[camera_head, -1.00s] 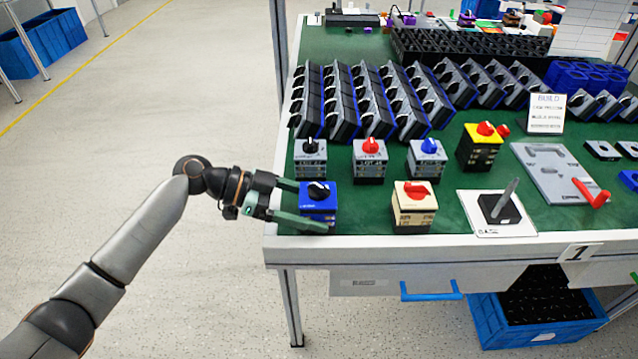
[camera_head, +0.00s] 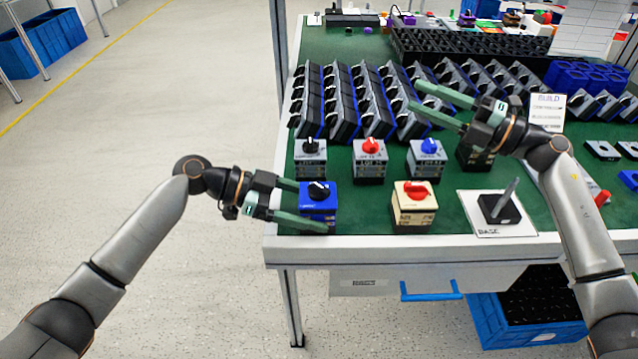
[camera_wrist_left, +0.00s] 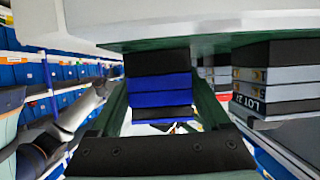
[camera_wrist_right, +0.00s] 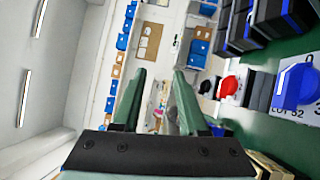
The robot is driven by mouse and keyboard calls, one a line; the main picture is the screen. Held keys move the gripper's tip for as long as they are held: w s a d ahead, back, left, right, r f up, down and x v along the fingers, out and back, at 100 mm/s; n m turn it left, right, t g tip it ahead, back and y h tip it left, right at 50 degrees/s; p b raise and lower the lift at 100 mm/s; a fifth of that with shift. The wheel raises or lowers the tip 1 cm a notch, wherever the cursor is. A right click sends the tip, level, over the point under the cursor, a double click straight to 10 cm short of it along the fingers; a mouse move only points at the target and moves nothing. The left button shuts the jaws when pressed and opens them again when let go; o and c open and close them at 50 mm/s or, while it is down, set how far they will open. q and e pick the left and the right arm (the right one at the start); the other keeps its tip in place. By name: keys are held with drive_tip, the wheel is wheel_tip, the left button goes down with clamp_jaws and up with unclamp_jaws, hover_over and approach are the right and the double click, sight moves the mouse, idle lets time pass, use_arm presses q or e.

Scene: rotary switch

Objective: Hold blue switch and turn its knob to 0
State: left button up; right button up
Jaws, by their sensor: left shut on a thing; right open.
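The blue switch (camera_head: 317,206) is a blue box with a black knob (camera_head: 318,190) on top, at the front left corner of the green table. My left gripper (camera_head: 313,206) is shut on the blue switch, one finger on each side of the box. In the left wrist view the blue and black body (camera_wrist_left: 160,91) sits between the fingers (camera_wrist_left: 163,105). My right gripper (camera_head: 440,104) is open and empty above the table, over the area behind the blue-knobbed grey switch. Its two spread fingers (camera_wrist_right: 158,95) show nothing between them in the right wrist view.
Grey switches with black (camera_head: 311,146), red (camera_head: 370,146) and blue (camera_head: 429,147) knobs stand behind. A cream switch with a red knob (camera_head: 414,206) stands to the right, beside a white base plate (camera_head: 490,228). Rows of tilted switch parts (camera_head: 325,100) fill the back.

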drive_tip(key=s+a+r+n+g+h, duration=0.1)
drive_tip(key=s+a+n+g, duration=0.25)
drive_tip(key=a, duration=0.45)
drive_tip(key=s+a+r+n+g, duration=0.1)
drive_tip(key=s+a+n+g, duration=0.1)
drive_tip(key=a+n+g, duration=0.4)
drive_tip(key=n+t+h, duration=0.2)
drive_tip(key=n+h, duration=0.3)
drive_tip(key=h, duration=0.9)
hover_over(319, 185)
drive_tip(key=f, duration=0.2)
drive_tip(key=shift+g, duration=0.25)
drive_tip(key=shift+s+d+f, duration=0.1)
drive_tip(key=shift+f, duration=2.05)
drive_tip(key=shift+s+d+f, duration=0.1)
drive_tip(key=shift+f, duration=2)
drive_tip(key=shift+c, duration=0.3)
clamp_jaws()
